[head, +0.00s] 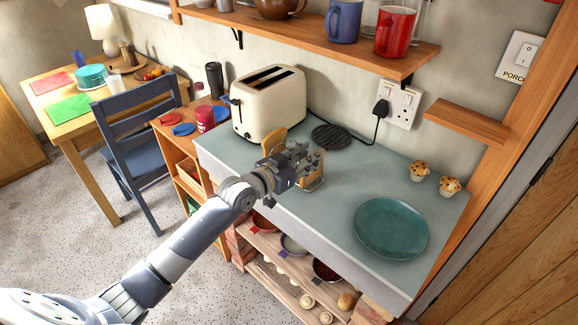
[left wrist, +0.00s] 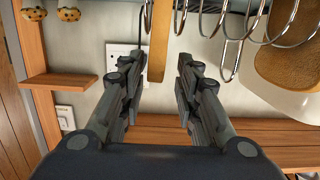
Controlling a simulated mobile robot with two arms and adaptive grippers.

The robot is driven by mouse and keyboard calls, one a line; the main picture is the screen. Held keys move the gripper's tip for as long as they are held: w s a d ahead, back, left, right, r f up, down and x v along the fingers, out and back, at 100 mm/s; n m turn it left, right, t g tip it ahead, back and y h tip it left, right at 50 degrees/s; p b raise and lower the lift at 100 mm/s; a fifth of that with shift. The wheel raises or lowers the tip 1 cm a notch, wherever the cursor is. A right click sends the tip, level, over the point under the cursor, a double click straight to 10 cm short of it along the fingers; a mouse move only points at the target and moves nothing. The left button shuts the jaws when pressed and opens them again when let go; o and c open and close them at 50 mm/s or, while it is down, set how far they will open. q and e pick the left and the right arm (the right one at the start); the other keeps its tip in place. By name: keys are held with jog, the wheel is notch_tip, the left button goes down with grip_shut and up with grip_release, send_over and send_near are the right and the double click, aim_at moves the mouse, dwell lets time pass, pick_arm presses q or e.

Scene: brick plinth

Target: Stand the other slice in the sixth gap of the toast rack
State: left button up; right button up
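My left gripper (head: 290,165) is over the worktop, in front of the toaster, and hides most of the toast rack. In the left wrist view the gripper's fingers (left wrist: 157,75) are apart. A narrow brown strip (left wrist: 159,40), perhaps a slice edge-on, shows between them without touching either finger. The rack's wire loops (left wrist: 215,22) run along the top right. A broad slice with brown crust (left wrist: 288,65) is at the far right. In the head view one slice (head: 274,139) shows behind the gripper, another (head: 314,182) beside it.
The cream toaster (head: 268,100) stands behind the gripper. A black trivet (head: 332,136) lies to its right. A teal plate (head: 391,228) and two muffins (head: 419,170) are on the right of the worktop (head: 345,185). A shelf with mugs (head: 395,32) hangs above.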

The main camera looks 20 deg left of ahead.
pick_arm(q)
jog(key=b+v, duration=0.1)
jog(key=v, duration=0.8)
jog(key=shift+s, duration=0.35)
jog(key=shift+r, duration=0.1)
